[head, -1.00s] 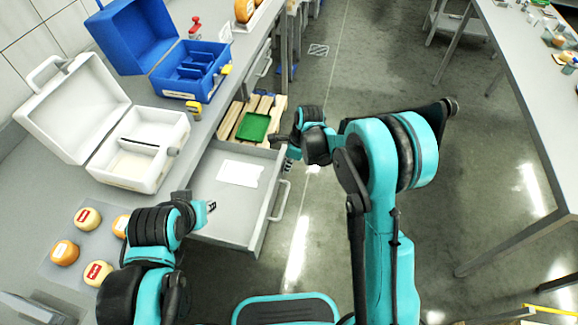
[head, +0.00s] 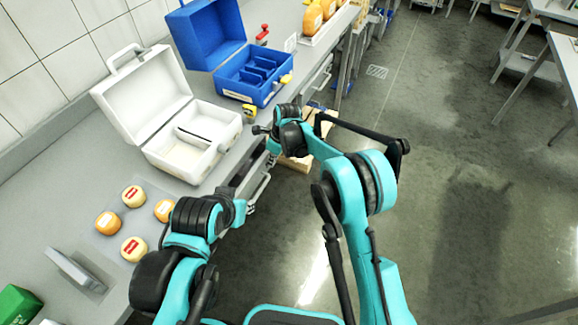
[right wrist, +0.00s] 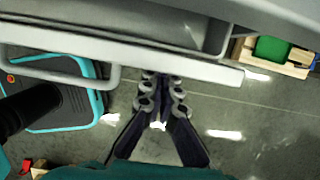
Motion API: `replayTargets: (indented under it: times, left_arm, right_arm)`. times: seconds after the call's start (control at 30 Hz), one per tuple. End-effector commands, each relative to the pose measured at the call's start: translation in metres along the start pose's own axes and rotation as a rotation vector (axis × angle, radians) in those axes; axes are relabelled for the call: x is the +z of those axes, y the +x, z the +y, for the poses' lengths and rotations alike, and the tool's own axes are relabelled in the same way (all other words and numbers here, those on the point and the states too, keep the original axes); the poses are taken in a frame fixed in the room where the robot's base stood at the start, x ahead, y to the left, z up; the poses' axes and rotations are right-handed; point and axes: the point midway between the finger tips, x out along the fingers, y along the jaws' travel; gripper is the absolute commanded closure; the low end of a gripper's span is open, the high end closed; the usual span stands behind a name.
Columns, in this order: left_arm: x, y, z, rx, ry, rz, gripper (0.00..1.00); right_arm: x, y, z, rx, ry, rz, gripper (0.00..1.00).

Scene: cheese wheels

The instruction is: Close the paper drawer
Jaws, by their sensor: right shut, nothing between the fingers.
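On the counter are an open white case (head: 190,150), an open blue case (head: 250,80), a yellow tape measure (head: 249,111) and several cheese wheels (head: 134,196). A wooden pallet with a green tray (right wrist: 270,50) is on the floor beyond the drawer.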

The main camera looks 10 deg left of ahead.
Motion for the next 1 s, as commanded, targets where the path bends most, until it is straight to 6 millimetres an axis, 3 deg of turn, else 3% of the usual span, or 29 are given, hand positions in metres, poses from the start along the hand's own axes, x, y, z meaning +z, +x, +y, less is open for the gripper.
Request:
replayTargets:
  times: [0.2, 0.4, 0.83, 1.0]
  left_arm:
    - [-0.001, -0.002, 0.000, 0.000, 0.000, 0.000, 0.71]
    - [-0.002, -0.002, 0.000, 0.000, 0.000, 0.000, 0.71]
    - [-0.002, -0.002, 0.000, 0.000, 0.000, 0.000, 0.71]
    - [-0.001, -0.001, 0.000, 0.000, 0.000, 0.000, 0.71]
  right_arm:
    - [0.026, 0.006, 0.000, 0.000, -0.001, 0.000, 1.00]
    - [0.036, 0.009, 0.000, 0.000, 0.000, -0.001, 1.00]
    - [0.038, 0.009, 0.000, -0.001, -0.001, -0.007, 1.00]
    - [0.024, 0.006, -0.009, -0.001, 0.001, -0.004, 1.00]
